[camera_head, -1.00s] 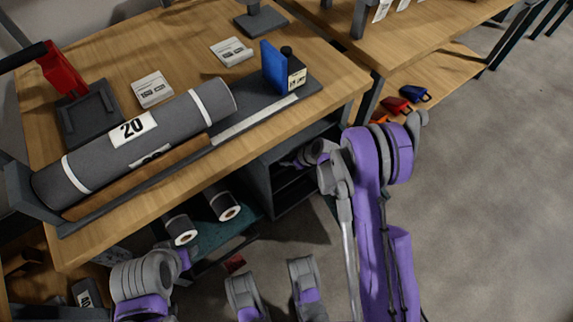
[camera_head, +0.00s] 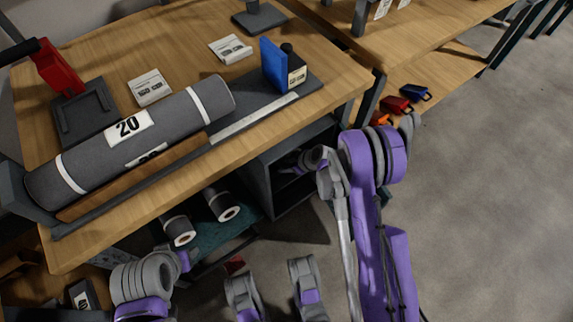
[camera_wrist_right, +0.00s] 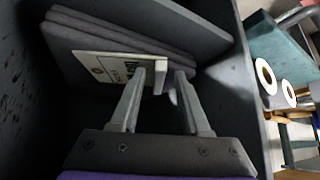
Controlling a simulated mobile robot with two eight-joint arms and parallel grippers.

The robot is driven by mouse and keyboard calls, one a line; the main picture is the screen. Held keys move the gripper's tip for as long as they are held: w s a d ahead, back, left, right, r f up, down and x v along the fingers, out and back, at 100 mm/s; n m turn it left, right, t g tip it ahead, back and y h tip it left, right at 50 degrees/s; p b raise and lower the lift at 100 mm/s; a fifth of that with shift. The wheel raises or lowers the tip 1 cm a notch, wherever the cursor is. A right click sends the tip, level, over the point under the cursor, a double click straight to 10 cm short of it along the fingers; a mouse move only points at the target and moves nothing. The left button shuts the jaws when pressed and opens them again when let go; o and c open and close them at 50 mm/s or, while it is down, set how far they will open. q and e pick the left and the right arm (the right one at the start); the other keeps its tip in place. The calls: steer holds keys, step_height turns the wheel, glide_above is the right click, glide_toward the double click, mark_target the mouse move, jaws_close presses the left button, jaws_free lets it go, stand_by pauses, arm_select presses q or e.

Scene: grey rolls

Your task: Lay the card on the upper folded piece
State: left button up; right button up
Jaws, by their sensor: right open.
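The card (camera_wrist_right: 105,66) is a pale, printed sheet in the right wrist view, tilted in the picture and lying against the stacked grey folded pieces (camera_wrist_right: 140,22). Its right end is by my fingertips and partly hidden by them. My right gripper (camera_wrist_right: 170,78) is open, its two fingers apart, with a pale block-like edge at the left fingertip. I cannot tell whether the card touches a finger. In the head view, my right gripper (camera_head: 291,165) reaches into the dark shelf compartment (camera_head: 262,185) under the table; the card is hidden there.
Dark compartment walls (camera_wrist_right: 245,60) stand close around my right gripper. Two small grey rolls (camera_head: 222,205) lie on a shelf beside it. A large grey roll (camera_head: 80,165) labelled 20 rests on the wooden table (camera_head: 320,55), with a blue block (camera_head: 272,64) near its end.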

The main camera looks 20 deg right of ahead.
steer(key=shift+r, duration=0.1)
steer(key=shift+s+d+r, duration=0.1)
steer(key=shift+r, duration=0.2)
steer(key=s+d+r+m+h+p, duration=0.1)
steer(key=s+r+m, duration=0.1)
steer(key=s+r, duration=0.7)
steer(key=s+d+r+m+h+p, duration=0.15)
steer(key=s+r, duration=0.25)
steer(key=r, duration=0.9)
steer(key=s+r+m+h, duration=0.1)
steer(key=s+r+m, duration=0.1)
steer(key=s, duration=0.6)
steer(key=s+r+m+h, duration=0.1)
steer(key=s+r+m, duration=0.2)
steer(key=s, duration=0.5)
steer(key=shift+a+r+g, duration=0.15)
steer(key=shift+r+g, duration=0.25)
steer(key=shift+r, duration=0.1)
steer(key=shift+h, duration=0.25)
